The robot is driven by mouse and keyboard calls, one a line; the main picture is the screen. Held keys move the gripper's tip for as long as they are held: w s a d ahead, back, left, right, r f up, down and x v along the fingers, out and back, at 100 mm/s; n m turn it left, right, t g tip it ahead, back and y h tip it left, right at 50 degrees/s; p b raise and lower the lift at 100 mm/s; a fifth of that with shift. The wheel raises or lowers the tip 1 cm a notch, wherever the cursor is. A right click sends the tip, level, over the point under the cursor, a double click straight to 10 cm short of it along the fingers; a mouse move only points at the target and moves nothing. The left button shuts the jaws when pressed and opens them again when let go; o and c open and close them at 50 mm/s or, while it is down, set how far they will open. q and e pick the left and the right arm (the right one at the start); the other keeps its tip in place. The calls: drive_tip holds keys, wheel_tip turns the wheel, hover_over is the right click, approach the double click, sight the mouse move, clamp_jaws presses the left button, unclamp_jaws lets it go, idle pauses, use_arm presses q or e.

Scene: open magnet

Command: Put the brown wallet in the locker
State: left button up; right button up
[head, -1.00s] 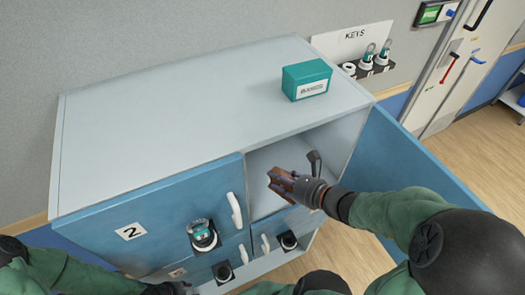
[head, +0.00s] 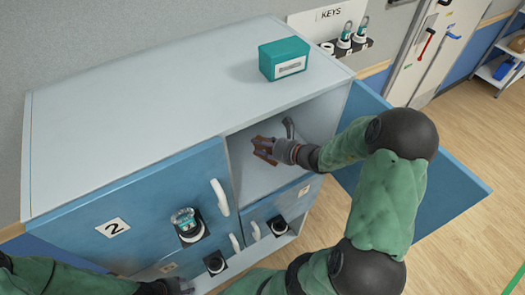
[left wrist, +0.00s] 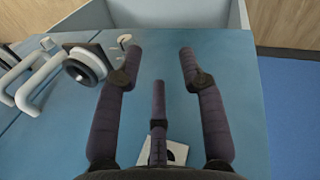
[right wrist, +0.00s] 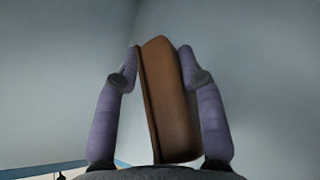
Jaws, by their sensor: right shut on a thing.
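The brown wallet (right wrist: 168,100) stands upright between the fingers of my right gripper (right wrist: 160,65), which is shut on it. In the head view my right gripper (head: 266,148) is inside the open upper right compartment of the locker (head: 300,110). The wallet shows there only as a small brown patch among the fingers. In the right wrist view, pale compartment walls surround it, and I cannot tell whether it touches them.
The open blue door (head: 440,175) swings out to the right of the compartment. Door 2 (head: 150,215) is shut, with a padlock (head: 185,222) on it. A teal box (head: 283,60) sits on the locker top. A keys rack (head: 345,42) hangs on the wall behind.

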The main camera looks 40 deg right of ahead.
drive_tip(key=shift+w+d+f, duration=0.1)
drive_tip(key=shift+w+f, duration=0.15)
drive_tip(key=shift+f, duration=1.6)
drive_tip(key=shift+b, duration=0.3)
drive_tip(key=shift+f, duration=0.15)
drive_tip(key=o, duration=1.2)
